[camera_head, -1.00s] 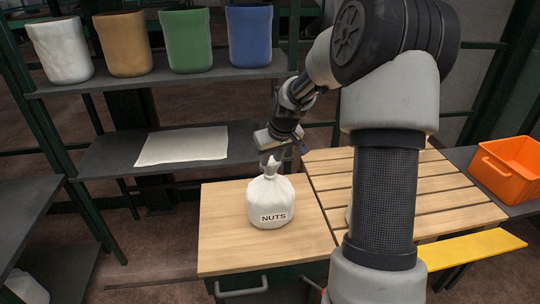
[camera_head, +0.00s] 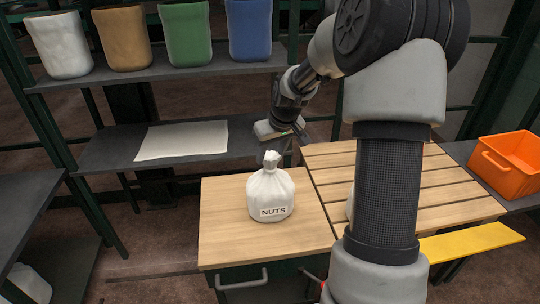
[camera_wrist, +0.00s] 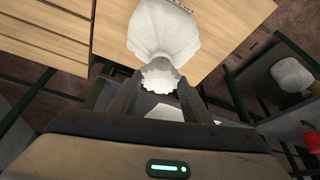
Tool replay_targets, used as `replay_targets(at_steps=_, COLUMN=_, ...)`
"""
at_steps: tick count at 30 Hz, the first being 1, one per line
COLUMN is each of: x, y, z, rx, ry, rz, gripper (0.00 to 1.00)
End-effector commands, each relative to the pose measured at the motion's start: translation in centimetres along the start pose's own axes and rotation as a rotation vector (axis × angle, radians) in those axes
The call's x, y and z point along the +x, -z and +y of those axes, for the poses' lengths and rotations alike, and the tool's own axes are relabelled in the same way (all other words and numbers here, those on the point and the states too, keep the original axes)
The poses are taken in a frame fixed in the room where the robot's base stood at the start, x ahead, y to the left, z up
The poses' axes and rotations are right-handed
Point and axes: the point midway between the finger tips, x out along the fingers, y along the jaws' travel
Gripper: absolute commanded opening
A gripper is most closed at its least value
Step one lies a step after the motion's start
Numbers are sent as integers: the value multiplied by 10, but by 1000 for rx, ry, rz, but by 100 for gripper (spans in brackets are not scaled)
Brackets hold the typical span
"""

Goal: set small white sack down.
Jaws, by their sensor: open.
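The small white sack (camera_head: 270,190), labelled NUTS, stands upright on the light wooden top of the workbench (camera_head: 222,235). Its gathered neck points up. My gripper (camera_head: 284,139) is above and slightly behind the sack's neck, apart from it. In the wrist view the sack (camera_wrist: 163,32) lies beyond the fingertips, with its ruffled top near the gap between the two fingers. My gripper (camera_wrist: 160,92) is open and holds nothing.
A slatted wooden top (camera_head: 440,185) adjoins on the right, with an orange bin (camera_head: 508,165) beyond. A white sheet (camera_head: 183,141) lies on the lower shelf behind. White, brown, green and blue containers (camera_head: 185,36) stand on the upper shelf. Bench room around the sack is clear.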

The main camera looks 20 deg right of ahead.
Motion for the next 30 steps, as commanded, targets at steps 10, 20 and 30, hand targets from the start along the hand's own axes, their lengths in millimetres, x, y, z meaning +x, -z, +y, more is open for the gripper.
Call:
replay_targets(at_steps=10, x=-78, y=1, z=1, rx=0, ry=-3, rz=2, gripper=44)
replay_targets(at_steps=20, x=-106, y=0, z=0, rx=-2, ry=-1, rz=1, gripper=44)
replay_targets(at_steps=30, x=-108, y=-2, z=-4, rx=-3, ry=0, rz=-4, gripper=44)
